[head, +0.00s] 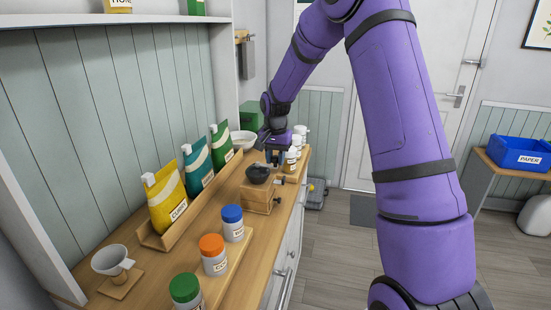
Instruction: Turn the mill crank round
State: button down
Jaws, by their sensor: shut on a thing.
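The mill (259,197) is a wooden box with a small dark knob low on its side and a dark bowl-shaped hopper on top. It stands on the counter in the head view. My gripper (275,160) points down just above and behind the hopper, seen from a distance. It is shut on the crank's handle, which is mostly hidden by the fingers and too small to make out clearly.
The wooden counter (131,292) holds yellow, teal and green bags in a rack (188,215). Jars with blue (232,214), orange (212,246) and green (186,289) lids stand in front. White containers (298,137) stand beyond the mill. Floor is open to the right.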

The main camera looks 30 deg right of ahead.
jog(key=a+m, duration=0.1)
jog(key=m, duration=0.1)
jog(key=s+a+m, duration=0.1)
jog(key=m, duration=0.2)
jog(key=a+m, duration=0.1)
jog(key=m, duration=0.1)
jog(key=shift+s+a+m, duration=0.3)
jog(key=shift+a, duration=0.1)
jog(key=a+m, duration=0.1)
jog(key=m, duration=0.2)
jog(key=shift+a, duration=0.4)
jog(key=shift+w+a+m, duration=0.15)
jog(key=shift+a+m, duration=0.2)
jog(key=shift+m, duration=0.4)
jog(key=shift+w+a+m, duration=0.1)
jog(key=shift+a+m, duration=0.2)
jog(key=shift+m, duration=0.45)
jog(key=c, duration=0.8)
grip_release()
notch_tip(320, 180, up, 11)
jog(key=shift+f, duration=0.1)
